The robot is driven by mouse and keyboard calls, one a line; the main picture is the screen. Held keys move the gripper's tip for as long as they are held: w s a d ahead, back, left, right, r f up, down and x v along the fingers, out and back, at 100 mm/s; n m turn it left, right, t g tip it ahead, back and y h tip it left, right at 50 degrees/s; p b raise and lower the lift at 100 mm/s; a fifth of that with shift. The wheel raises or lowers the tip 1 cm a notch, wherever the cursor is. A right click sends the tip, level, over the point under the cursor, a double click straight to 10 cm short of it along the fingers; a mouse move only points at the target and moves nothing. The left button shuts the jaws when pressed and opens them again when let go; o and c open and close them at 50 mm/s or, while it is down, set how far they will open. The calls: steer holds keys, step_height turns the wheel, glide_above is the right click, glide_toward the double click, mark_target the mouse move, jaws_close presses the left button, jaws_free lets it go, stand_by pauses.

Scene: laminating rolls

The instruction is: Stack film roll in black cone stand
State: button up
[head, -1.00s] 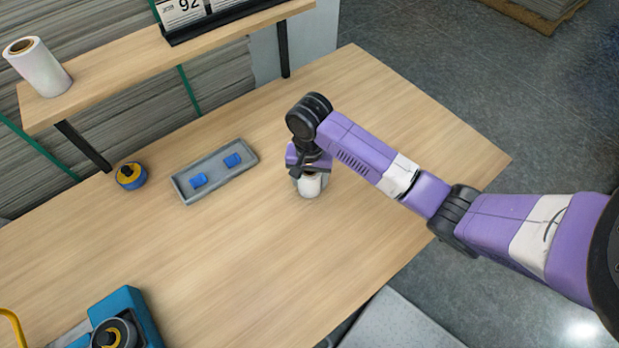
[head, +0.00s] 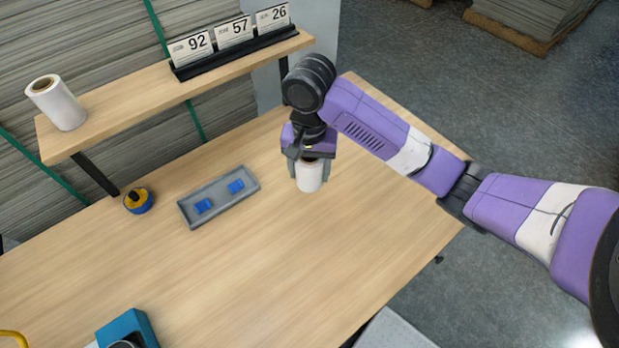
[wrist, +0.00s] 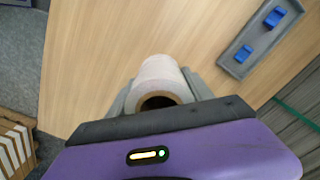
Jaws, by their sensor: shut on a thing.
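My gripper (head: 308,166) is shut on a white film roll (head: 309,178), which is upright with its brown core facing up. In the wrist view the roll (wrist: 160,76) sits between the two grey fingers, its hollow core end toward the camera. The roll appears to be held a little above the wooden table, but the gap is hard to judge. A second white film roll (head: 58,103) stands upright on the raised shelf at the left. I cannot make out a black cone stand in either view.
A grey tray (head: 219,211) with two blue pieces lies left of my gripper. A blue and yellow round tool (head: 138,201) is farther left. The shelf (head: 150,80) carries a black number-card holder (head: 235,50). A teal machine (head: 128,330) is at the front left. The middle table is clear.

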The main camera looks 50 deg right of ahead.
steer(key=w+d+f+b, duration=0.1)
steer(key=d+f+b, duration=0.3)
steer(key=d+b, duration=0.45)
steer(key=w+d+f+b, duration=0.1)
steer(key=d+f+b, duration=0.3)
steer(key=d+b, duration=0.4)
steer(key=w+b, duration=0.1)
steer(key=w, duration=0.4)
steer(key=w+d+b, duration=0.1)
steer(key=w+b, duration=0.1)
steer(key=w, duration=0.4)
steer(key=w+d+b, duration=0.1)
steer(key=w, duration=0.4)
steer(key=shift+w+f, duration=0.1)
steer(key=shift+w, duration=0.15)
steer(key=shift+w+f, duration=0.15)
steer(key=shift+w, duration=0.15)
steer(key=shift+s+f, duration=0.1)
steer(key=shift+f, duration=3.3)
steer(key=shift+f, duration=0.3)
steer(key=o, duration=1.6)
steer(key=shift+c, duration=0.2)
